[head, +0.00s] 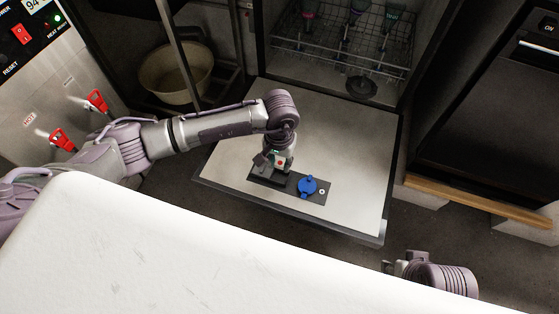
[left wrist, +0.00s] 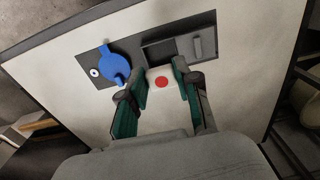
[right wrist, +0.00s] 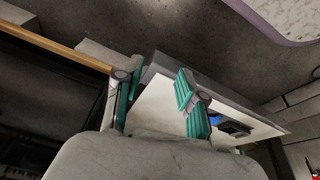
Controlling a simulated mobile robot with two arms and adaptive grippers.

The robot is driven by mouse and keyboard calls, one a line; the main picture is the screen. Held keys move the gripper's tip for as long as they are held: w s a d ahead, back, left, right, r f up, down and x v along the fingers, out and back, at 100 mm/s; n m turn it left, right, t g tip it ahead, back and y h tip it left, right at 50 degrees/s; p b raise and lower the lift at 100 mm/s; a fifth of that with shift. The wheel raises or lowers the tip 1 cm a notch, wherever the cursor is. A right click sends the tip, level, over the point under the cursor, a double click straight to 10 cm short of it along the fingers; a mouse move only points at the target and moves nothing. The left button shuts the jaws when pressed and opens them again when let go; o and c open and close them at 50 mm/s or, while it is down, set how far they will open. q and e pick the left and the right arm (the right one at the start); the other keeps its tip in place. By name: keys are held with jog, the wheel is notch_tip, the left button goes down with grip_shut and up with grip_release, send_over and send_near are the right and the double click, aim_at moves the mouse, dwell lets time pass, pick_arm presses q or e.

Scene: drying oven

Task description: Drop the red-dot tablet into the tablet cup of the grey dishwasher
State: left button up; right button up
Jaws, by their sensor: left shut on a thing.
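My left gripper (head: 278,162) is shut on the red-dot tablet (left wrist: 162,84), a pale block with a red dot. The tablet sits between the fingertips in the left wrist view. It is at the near edge of the tablet cup (left wrist: 158,52), an open dark recess in the dispenser panel (left wrist: 88,64). I cannot tell its height above the cup. The panel is set in the lowered door (head: 345,130) of the grey dishwasher. A grey lid piece (left wrist: 197,46) is beside the cup. My right gripper (right wrist: 154,78) is open and empty, right of the door in the head view.
A blue cap (head: 307,186) stands on the panel beside the cup. A rack (head: 345,40) with several glasses is inside the dishwasher. A white counter (head: 200,250) fills the foreground. A dark appliance (head: 490,120) is at right. A pale tub (head: 177,80) is at back left.

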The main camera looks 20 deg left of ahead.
aim_at(279, 180)
pick_arm(q)
jog(key=shift+f+b, duration=0.45)
jog(key=shift+f, duration=0.45)
jog(key=shift+f+b, duration=0.8)
jog(key=shift+b, duration=0.25)
jog(key=shift+f+b, duration=0.6)
jog(key=shift+f, duration=0.25)
pick_arm(e)
jog(key=w+a+r+t+y, duration=0.1)
jog(key=w+r+t, duration=0.2)
jog(key=w, duration=0.2)
jog(key=w+a+r+t, duration=0.2)
jog(key=w+t, duration=0.2)
jog(key=w, duration=0.1)
jog(key=shift+w+a+r+y, duration=0.15)
jog(key=shift+a+r+y, duration=0.15)
jog(key=shift+r+y, duration=0.1)
pick_arm(q)
jog(key=o, duration=0.9)
